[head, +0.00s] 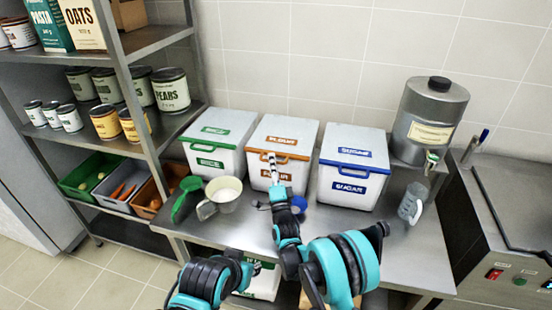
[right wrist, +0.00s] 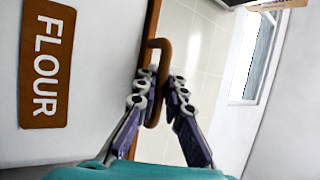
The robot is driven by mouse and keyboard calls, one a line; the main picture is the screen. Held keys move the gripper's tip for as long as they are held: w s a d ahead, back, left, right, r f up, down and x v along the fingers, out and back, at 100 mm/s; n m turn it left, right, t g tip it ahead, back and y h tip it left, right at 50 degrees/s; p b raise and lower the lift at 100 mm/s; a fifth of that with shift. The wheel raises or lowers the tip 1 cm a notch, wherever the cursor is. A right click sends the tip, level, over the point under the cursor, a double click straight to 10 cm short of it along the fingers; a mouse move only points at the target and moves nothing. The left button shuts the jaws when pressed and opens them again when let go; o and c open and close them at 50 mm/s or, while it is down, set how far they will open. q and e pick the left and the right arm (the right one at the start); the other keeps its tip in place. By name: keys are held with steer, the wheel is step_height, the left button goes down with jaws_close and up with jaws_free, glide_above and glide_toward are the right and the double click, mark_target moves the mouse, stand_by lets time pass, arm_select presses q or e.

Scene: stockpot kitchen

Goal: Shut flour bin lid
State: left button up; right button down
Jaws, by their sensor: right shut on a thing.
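The flour bin (head: 258,172) is the middle of the three white bins on the steel counter. Its white lid (head: 287,129) has an orange FLOUR label and looks level with the neighbouring lids; I cannot tell if a small gap is left. My right gripper (head: 271,157) reaches up to the lid's front edge. In the right wrist view the fingers (right wrist: 160,95) are shut on the orange-brown handle (right wrist: 158,44), beside the FLOUR label (right wrist: 46,65).
The green-labelled bin (head: 222,126) stands left and the sugar bin (head: 350,150) right. A steel canister (head: 432,115) stands at the back right.

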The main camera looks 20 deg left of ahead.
steer(key=shift+s+f, duration=0.3)
steer(key=shift+f, duration=0.2)
steer(key=c, duration=1.9)
jaws_free()
steer(key=shift+w+f, duration=0.1)
steer(key=v, duration=0.7)
steer(key=shift+f, duration=0.15)
